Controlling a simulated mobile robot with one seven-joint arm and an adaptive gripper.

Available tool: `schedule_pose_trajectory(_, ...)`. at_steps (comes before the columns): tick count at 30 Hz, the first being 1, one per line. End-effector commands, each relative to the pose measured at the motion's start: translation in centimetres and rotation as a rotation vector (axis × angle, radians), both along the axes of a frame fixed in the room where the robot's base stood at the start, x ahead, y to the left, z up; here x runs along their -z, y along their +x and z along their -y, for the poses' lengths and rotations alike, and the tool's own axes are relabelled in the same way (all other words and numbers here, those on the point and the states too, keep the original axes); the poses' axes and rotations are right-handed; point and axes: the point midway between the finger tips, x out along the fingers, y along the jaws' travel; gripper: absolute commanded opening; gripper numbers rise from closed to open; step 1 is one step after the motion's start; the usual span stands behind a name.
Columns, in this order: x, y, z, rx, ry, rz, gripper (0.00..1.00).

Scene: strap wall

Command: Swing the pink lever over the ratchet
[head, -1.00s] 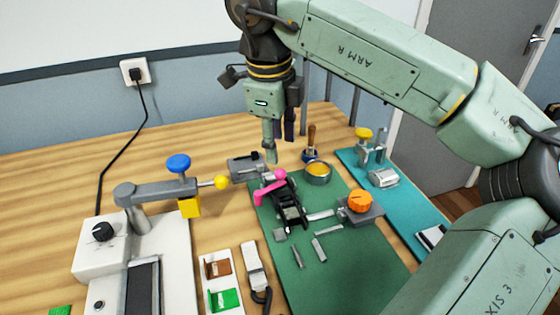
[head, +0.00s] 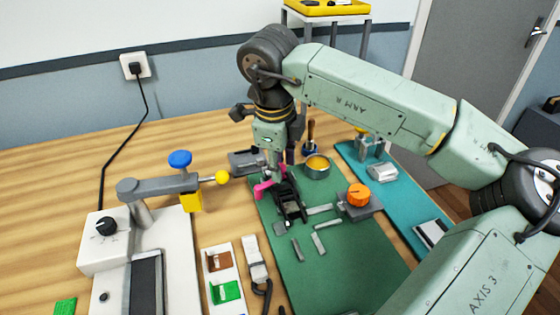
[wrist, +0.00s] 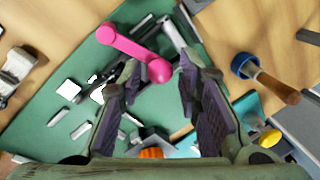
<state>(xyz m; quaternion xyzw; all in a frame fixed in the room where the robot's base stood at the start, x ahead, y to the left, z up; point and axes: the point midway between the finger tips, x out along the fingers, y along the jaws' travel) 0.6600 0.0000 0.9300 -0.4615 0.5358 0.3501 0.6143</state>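The pink lever (head: 262,190) stands at the far left end of the black ratchet (head: 289,207) on the green mat. My gripper (head: 271,168) is lowered from above to the lever's near surroundings, and its fingers partly hide the lever's upper part. In the wrist view the pink lever (wrist: 125,45) runs from a knob at upper left to a knob between my fingertips. My gripper (wrist: 158,72) is open there, with a gap on each side of that knob. I cannot tell whether either finger touches it. The ratchet is partly hidden by my fingers in the wrist view.
A yellow-knobbed grey arm (head: 160,187) stands to the left. Small grey pieces lie on the green mat (head: 345,260). A wooden-handled tool (wrist: 265,80) stands right of my fingers.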

Motion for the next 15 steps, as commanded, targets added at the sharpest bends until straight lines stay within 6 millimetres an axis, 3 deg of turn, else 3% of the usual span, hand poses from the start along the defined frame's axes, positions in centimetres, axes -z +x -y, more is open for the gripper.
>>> schedule_pose_trajectory(12,-0.03,0.00,0.00,0.000,0.000,0.000,0.01)
schedule_pose_trajectory(15,-0.03,0.00,0.00,0.000,0.000,0.000,0.00)
